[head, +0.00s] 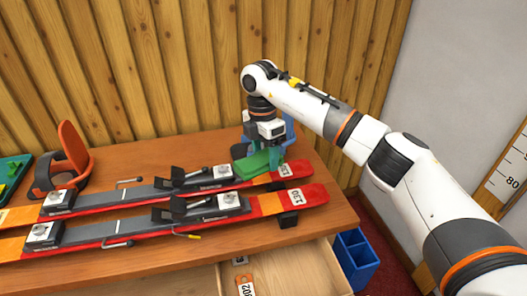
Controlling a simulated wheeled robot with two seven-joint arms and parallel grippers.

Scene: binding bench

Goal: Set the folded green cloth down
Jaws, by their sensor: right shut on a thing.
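The folded green cloth (251,166) is at the back right of the bench, just behind the red and orange tip of the rear ski. My right gripper (265,155) points down from above and is shut on the cloth. Its fingers hide part of the cloth. I cannot tell whether the cloth touches the bench top or hangs slightly above it. My left gripper is not in view.
Two red skis, the rear one (133,193) and the front one (130,228), lie along the wooden bench (330,222). An orange and black holder (74,148) stands at left. Below, an open drawer (310,268) holds number tags, beside a blue bin (352,256).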

